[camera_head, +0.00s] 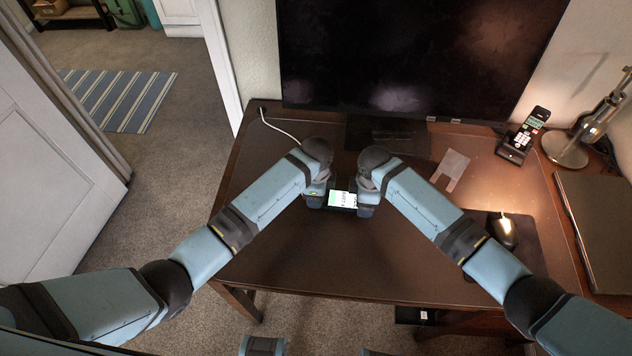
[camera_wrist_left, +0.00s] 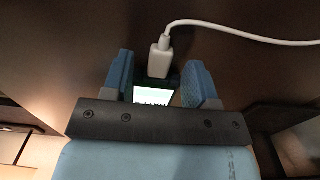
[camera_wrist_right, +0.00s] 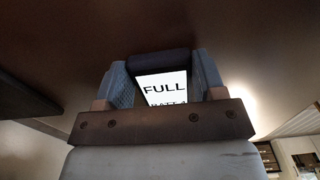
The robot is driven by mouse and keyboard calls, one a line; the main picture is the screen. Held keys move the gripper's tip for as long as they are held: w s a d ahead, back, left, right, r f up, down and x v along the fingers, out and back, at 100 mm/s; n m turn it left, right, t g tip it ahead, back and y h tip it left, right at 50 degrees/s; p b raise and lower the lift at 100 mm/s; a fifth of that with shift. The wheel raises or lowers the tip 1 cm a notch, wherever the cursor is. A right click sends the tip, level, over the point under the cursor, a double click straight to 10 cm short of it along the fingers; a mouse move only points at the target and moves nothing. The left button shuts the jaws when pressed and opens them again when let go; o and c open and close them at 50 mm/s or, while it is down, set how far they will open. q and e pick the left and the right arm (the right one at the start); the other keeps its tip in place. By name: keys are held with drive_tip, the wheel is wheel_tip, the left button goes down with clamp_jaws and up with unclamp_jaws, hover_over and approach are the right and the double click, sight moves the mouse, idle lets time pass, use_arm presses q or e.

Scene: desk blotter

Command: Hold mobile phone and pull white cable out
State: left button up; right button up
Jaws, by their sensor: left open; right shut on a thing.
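The mobile phone (camera_head: 342,199) lies between my two grippers over the desk, its lit screen facing up. My right gripper (camera_wrist_right: 162,72) is shut on the phone; its screen (camera_wrist_right: 164,86) reads "FULL" between the fingers. My left gripper (camera_wrist_left: 160,75) is open, with its fingers on either side of the phone's other end (camera_wrist_left: 152,96) and the white plug. The white cable's plug (camera_wrist_left: 160,62) sits at the phone's end, and the cable (camera_wrist_left: 235,33) curves away to the right in the left wrist view. In the head view the cable (camera_head: 277,128) runs to the desk's back left edge.
A monitor (camera_head: 410,60) stands at the back of the desk (camera_head: 330,260). A cordless phone on its base (camera_head: 522,135), a lamp (camera_head: 567,148), a mouse (camera_head: 503,232) and a laptop (camera_head: 600,225) are at the right. The front middle of the desk is clear.

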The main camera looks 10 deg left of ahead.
use_arm(q)
drive_tip(key=shift+f, duration=0.5)
clamp_jaws()
drive_tip(key=shift+a, duration=3.1)
drive_tip(key=shift+r, duration=0.15)
drive_tip(key=shift+r, duration=1.9)
